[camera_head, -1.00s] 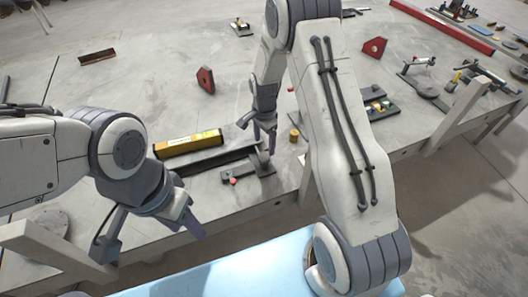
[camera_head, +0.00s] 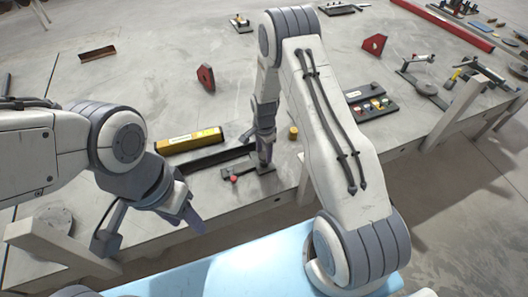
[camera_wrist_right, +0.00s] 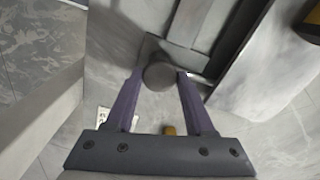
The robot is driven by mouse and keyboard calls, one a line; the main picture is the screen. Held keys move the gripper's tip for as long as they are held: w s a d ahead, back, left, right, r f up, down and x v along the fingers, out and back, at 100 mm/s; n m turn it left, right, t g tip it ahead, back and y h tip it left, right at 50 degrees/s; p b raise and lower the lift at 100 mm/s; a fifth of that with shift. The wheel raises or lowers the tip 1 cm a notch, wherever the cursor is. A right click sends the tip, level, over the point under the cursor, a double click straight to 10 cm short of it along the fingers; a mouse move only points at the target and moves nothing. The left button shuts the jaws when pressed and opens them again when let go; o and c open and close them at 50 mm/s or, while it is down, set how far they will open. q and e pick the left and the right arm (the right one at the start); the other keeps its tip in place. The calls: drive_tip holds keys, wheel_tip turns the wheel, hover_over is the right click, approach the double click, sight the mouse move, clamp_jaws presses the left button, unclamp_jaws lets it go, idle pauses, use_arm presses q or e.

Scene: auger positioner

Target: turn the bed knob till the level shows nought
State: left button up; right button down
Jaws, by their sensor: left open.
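A yellow level (camera_head: 188,140) lies beside the dark channel-shaped bed (camera_head: 215,160) in the head view; its reading is too small to make out. In the right wrist view a round grey knob (camera_wrist_right: 160,75) sits at the end of the bed (camera_wrist_right: 235,45). My right gripper (camera_head: 264,158) is down at the bed's right end, its fingertips (camera_wrist_right: 160,76) on either side of the knob. A thin gap seems to remain, so the fingers look open around it. My left gripper (camera_head: 150,225) is open and empty near the bench's front edge, away from the bed.
A red-tipped lever (camera_head: 234,178) sticks out just left of my right gripper. A small brass cylinder (camera_head: 293,133) stands to its right. A dark tray of coloured pieces (camera_head: 375,108) and a red angled block (camera_head: 206,78) are further off. The bench's left part is mostly clear.

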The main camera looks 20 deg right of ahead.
drive_tip(key=shift+n, duration=0.3)
drive_tip(key=n+b, duration=0.2)
drive_tip(key=n, duration=0.2)
drive_tip(key=n+b, duration=0.1)
drive_tip(key=n, duration=0.5)
drive_tip(key=shift+n+b, duration=0.3)
drive_tip(key=shift+b, duration=0.1)
drive_tip(key=n+b, duration=0.1)
drive_tip(key=n, duration=0.5)
drive_tip(key=shift+w+n, duration=0.1)
drive_tip(key=shift+n, duration=0.2)
drive_tip(key=n+b, duration=0.1)
drive_tip(key=n, duration=0.4)
drive_tip(key=shift+r+n, duration=0.1)
drive_tip(key=shift+n, duration=0.3)
drive_tip(key=shift+c, duration=1.3)
unclamp_jaws()
